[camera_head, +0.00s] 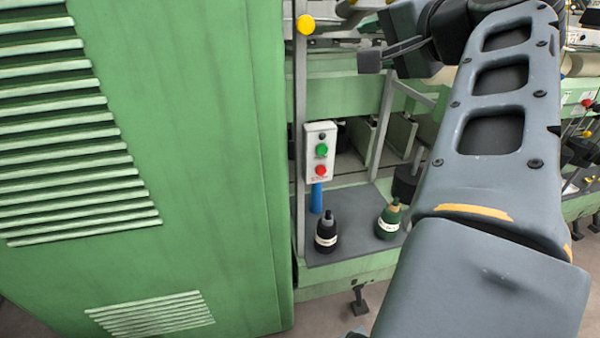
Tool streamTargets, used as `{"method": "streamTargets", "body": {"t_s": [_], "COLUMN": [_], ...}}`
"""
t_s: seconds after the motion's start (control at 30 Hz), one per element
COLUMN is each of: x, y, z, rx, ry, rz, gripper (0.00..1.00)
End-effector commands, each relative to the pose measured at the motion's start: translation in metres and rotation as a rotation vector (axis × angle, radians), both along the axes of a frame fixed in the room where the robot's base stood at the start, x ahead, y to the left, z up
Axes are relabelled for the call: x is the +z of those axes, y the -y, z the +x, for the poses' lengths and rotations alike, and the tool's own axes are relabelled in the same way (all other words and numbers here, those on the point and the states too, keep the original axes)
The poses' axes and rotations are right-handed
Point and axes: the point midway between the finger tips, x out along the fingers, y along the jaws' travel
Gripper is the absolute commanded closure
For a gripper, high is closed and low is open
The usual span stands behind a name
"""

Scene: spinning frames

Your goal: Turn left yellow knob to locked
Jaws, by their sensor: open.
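The left yellow knob (305,25) is a round yellow ball at the top of an upright grey post of the green machine. Its turned position cannot be read from this view. My gripper (370,50) is at the top centre, to the right of the knob and apart from it. It is open, with a dark fingertip pad pointing left and nothing seen between the jaws. Part of the gripper is hidden behind my own arm or cut by the top edge. Another small yellow piece shows at the top edge, right of the knob.
A large green cabinet (190,150) with vents fills the left side. A control box (321,152) with green and red buttons hangs on the post. A dark bottle (326,236) and a green bottle (388,222) stand on a grey shelf (350,255) below.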

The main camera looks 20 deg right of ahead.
Motion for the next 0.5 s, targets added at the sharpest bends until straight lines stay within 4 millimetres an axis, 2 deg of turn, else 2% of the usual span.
{"method": "streamTargets", "body": {"t_s": [0.27, 0.5], "x": [-0.058, -0.107], "y": [0.009, 0.001], "z": [0.012, 0.022], "rx": [-0.034, -0.015], "ry": [-0.113, -0.207], "rz": [0.043, 0.061], "gripper": [0.54, 0.54]}}
